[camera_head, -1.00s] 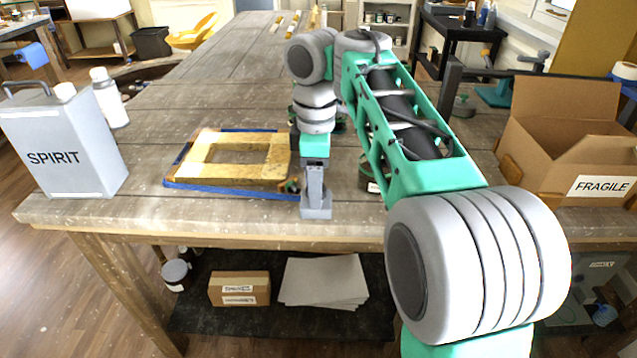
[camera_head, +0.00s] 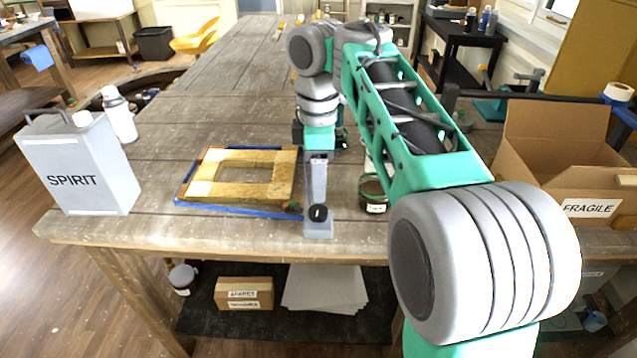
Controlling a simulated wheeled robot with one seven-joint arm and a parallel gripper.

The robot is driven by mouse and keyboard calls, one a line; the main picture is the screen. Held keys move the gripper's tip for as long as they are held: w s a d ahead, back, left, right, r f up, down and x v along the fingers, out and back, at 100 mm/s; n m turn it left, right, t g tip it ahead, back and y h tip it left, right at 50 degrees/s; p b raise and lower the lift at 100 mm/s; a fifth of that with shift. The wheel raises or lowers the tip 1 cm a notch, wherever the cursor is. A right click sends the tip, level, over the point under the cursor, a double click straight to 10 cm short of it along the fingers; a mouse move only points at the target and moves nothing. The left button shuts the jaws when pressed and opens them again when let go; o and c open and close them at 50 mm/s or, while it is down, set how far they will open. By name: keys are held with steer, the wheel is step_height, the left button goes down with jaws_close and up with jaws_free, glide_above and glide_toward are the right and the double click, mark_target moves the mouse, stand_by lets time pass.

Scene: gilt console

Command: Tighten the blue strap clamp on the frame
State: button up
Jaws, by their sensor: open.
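A flat wooden frame (camera_head: 205,188) with pale and gilt patches lies on the workbench, left of my arm. The blue strap clamp (camera_head: 232,210) runs along its outer edge, visible on the front and left sides. A small dark fitting (camera_head: 292,206) sits at the frame's front right corner. My gripper (camera_head: 318,226) points down just right of that corner, near the bench's front edge. It is open and seems empty, though its jaws are seen nearly edge-on. It appears apart from the fitting. My arm hides the bench behind it.
A grey SPIRIT can (camera_head: 85,165) and a white bottle (camera_head: 119,115) stand left of the frame. A dark labelled jar (camera_head: 374,192) stands close right of my gripper. An open FRAGILE cardboard box (camera_head: 548,170) is at the right. The bench (camera_head: 215,110) behind the frame is clear.

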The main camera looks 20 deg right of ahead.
mark_target(319, 210)
step_height(319, 210, down, 8)
steer(key=b, duration=0.7)
steer(key=shift+r, duration=0.15)
steer(key=shift+c, duration=0.6)
